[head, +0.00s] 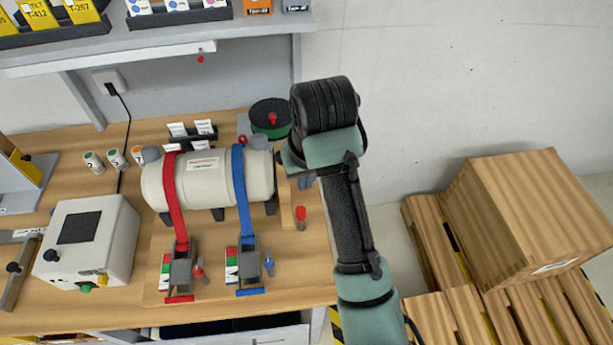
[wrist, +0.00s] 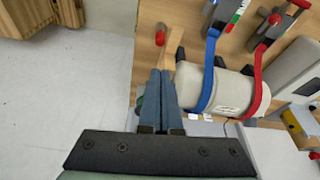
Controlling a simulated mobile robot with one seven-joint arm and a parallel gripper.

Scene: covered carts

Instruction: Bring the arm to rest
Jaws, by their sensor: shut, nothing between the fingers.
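My gripper (wrist: 161,74) is shut and empty in the wrist view, its two dark fingers side by side. Its fingertips appear near the end of the cream cylinder (wrist: 230,92); I cannot tell whether they touch anything. The cylinder (head: 208,190) lies on the bench (head: 60,150) under a red strap (head: 173,200) and a blue strap (head: 240,185). Each strap runs to a ratchet at the front.
A white box with a dark screen (head: 90,240) stands left on the bench. A green spool (head: 270,118) sits behind the cylinder. A shelf (head: 150,45) overhangs the back. A wooden crate (head: 530,215) on pallets (head: 430,240) stands right. Bare floor lies between bench and pallets.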

